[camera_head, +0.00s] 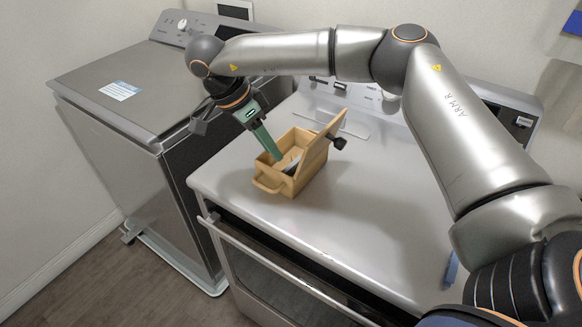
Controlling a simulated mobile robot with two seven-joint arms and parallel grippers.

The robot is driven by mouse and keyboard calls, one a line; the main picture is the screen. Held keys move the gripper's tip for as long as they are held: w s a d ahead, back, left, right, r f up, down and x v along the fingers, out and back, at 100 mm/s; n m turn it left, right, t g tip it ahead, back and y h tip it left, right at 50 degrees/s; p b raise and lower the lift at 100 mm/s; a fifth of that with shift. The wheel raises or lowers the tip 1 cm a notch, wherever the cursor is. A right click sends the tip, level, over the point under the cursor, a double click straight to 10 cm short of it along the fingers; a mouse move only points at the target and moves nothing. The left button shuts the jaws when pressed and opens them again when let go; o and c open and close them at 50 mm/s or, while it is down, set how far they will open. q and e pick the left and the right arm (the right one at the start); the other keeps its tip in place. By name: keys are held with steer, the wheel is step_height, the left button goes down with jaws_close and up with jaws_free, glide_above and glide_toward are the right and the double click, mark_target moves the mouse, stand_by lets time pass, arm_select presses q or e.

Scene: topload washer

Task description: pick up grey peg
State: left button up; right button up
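A tan wooden box (273,185) with a raised lid (322,139) stands on the white top of the middle appliance. My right arm reaches over from the right, and its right gripper (277,158) points down into the open box. Its green fingers overlap in this view, so whether they are apart or closed does not show. A small grey and dark item (291,166) lies inside the box beside the fingertips; it may be the grey peg, but it is too small and partly hidden to be sure. My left gripper is not in view.
A grey topload washer (85,85) with a closed lid stands at the left. A dark knob-like piece (337,142) shows beside the box lid. The white appliance top (375,225) is clear in front and right of the box. A wall rises behind.

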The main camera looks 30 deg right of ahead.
mark_target(285, 171)
steer(key=p+x, duration=0.1)
steer(key=x, duration=0.5)
steer(key=shift+s+f, duration=0.25)
steer(key=shift+f, duration=0.05)
jaws_close()
